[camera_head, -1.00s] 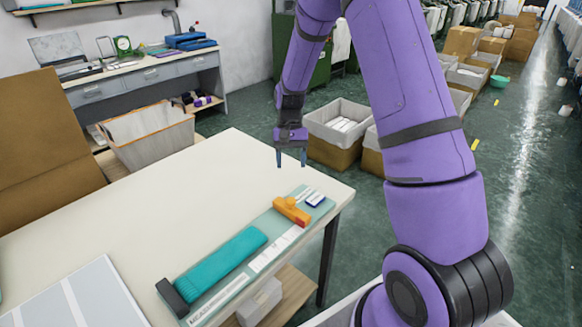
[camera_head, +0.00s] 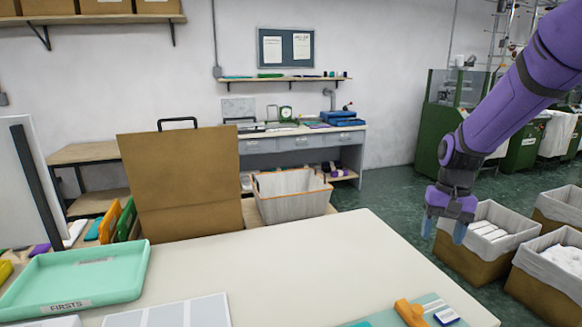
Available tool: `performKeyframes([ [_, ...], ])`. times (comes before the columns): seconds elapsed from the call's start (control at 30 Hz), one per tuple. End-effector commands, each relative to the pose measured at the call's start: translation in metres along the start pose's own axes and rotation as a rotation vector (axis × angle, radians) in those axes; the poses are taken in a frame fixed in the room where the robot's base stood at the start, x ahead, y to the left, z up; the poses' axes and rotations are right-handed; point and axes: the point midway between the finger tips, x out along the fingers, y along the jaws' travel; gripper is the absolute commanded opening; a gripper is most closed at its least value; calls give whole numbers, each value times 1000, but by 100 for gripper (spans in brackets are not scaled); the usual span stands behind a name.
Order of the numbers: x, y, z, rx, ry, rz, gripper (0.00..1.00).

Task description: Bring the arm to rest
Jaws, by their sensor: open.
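My purple arm (camera_head: 505,100) comes in from the upper right. My gripper (camera_head: 443,229) points down with its two blue-grey fingers apart and nothing between them. It hangs in the air at the right side of the cream table (camera_head: 300,270), clear of its top. Below it on the table's front right lie an orange tool (camera_head: 410,313) and a small blue-and-white item (camera_head: 446,316) on a teal mat (camera_head: 431,301), cut off by the lower edge.
A green tray (camera_head: 75,285) marked FIRSTS stands at the table's left, beside a grey panelled sheet (camera_head: 175,312). A brown board (camera_head: 182,180) stands behind the table. Lined boxes (camera_head: 490,235) stand on the floor at right. The table's middle is bare.

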Motion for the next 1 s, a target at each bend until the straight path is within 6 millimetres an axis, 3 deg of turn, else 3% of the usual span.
performKeyframes([
  [0.2,-49,0,48,-72,119,-5,60],
  [0.5,-95,7,118,-166,275,-8,60],
  [0.7,-113,15,166,-225,380,-9,60],
  [1.0,-122,31,231,-309,534,-5,60],
])
